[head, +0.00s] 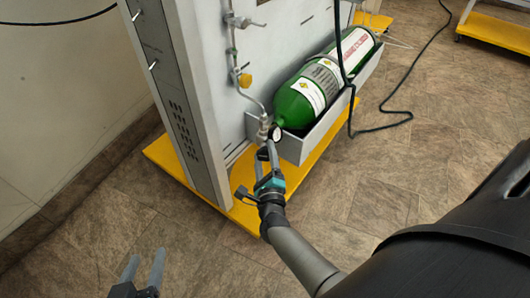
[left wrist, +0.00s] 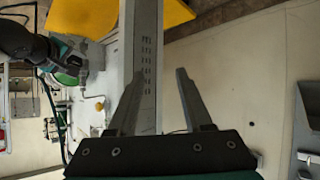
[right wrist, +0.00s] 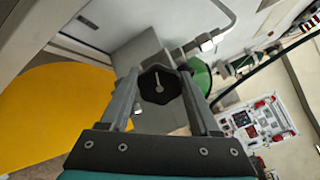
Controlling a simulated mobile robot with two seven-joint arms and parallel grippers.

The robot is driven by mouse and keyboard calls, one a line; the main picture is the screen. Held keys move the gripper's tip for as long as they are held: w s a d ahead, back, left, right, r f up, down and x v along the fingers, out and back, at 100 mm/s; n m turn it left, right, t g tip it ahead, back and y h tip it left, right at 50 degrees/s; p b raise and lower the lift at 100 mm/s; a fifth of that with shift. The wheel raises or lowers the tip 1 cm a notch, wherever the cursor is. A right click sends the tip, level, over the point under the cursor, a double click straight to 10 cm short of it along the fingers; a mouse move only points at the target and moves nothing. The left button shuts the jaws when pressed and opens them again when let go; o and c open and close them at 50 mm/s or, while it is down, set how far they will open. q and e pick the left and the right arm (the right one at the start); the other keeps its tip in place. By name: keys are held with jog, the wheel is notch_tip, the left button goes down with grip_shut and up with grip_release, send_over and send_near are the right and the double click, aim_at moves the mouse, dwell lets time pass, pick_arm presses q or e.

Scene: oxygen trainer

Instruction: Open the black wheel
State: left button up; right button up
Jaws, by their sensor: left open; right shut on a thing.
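The black wheel (right wrist: 159,84) is a dark lobed knob with a light pointer mark on its face, seen in the right wrist view. My right gripper (right wrist: 160,88) has its fingers on both sides of the wheel and is shut on it. In the head view my right gripper (head: 266,158) is at the valve end of the green cylinder (head: 318,90), and the wheel is hidden there by the fingers. My left gripper (head: 144,270) is open and empty, low at the left, well away from the wheel. It also shows open in the left wrist view (left wrist: 159,100).
A grey tray (head: 300,148) holds the cylinder against the white panel (head: 285,45). A yellow base (head: 245,208) and a black hose (head: 385,125) are nearby. The floor in front is clear.

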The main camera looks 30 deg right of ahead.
jog(key=n+p, duration=0.1)
jog(key=n, duration=0.2)
jog(key=shift+n, duration=0.4)
jog(key=n, duration=0.3)
jog(key=shift+f+n+p, duration=0.1)
jog(key=shift+n+p, duration=0.2)
jog(key=shift+p, duration=0.1)
jog(key=n+p, duration=0.1)
jog(key=n, duration=0.3)
jog(key=shift+f+n, duration=0.1)
jog(key=shift+n, duration=0.2)
jog(key=n, duration=0.4)
jog(key=shift+p, duration=0.35)
pick_arm(q)
jog(key=s+a+g+y, duration=0.3)
jog(key=s+a+g, duration=0.2)
jog(key=a+g, duration=0.1)
jog(key=shift+s+a+f+n+y+p, duration=0.3)
jog(key=shift+a+f, duration=0.1)
jog(key=shift+a, duration=0.35)
pick_arm(e)
jog(key=n, duration=0.6)
jog(key=shift+s+d+f, duration=0.1)
jog(key=shift+f, duration=0.05)
pick_arm(q)
jog(key=shift+f, duration=0.1)
pick_arm(e)
jog(key=shift+n, duration=0.3)
jog(key=o, duration=1.4)
jog(key=shift+c, duration=0.2)
